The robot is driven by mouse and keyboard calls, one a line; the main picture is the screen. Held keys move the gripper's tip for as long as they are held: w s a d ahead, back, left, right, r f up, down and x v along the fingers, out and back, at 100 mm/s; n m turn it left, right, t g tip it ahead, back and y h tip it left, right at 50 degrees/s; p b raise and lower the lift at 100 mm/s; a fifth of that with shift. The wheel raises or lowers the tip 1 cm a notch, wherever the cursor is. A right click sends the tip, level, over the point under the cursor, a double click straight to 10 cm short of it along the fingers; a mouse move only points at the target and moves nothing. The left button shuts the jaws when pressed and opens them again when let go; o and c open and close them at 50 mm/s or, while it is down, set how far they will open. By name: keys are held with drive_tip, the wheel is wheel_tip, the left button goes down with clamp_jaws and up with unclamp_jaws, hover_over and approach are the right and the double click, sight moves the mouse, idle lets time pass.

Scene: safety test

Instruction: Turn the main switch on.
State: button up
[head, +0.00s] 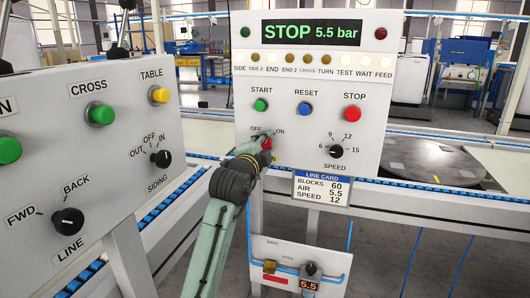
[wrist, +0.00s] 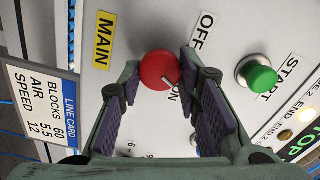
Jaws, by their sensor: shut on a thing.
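The main switch is a round red knob (wrist: 160,70) on the white panel, beside the yellow MAIN label (wrist: 104,40). In the wrist view the OFF label (wrist: 202,32) and the ON label (wrist: 172,96) sit close to it. A thin mark on the knob seems to lie on the ON side, but it is too small to be sure. My gripper (wrist: 161,76) is shut on the knob, one finger on each side.
The display (head: 311,31) reads STOP 5.5 bar. The green START button (head: 260,105), blue RESET button (head: 305,109) and red STOP button (head: 352,113) sit above the switch. The speed dial (head: 337,151) is to its right. Another control panel (head: 60,165) stands close on the left.

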drive_tip(key=shift+f+m+b, duration=0.1)
drive_tip(key=shift+m+b, duration=0.65)
drive_tip(key=shift+m, duration=0.85)
drive_tip(key=o, duration=1.1)
drive_tip(key=v, duration=1.2)
drive_tip(key=shift+s, duration=0.1)
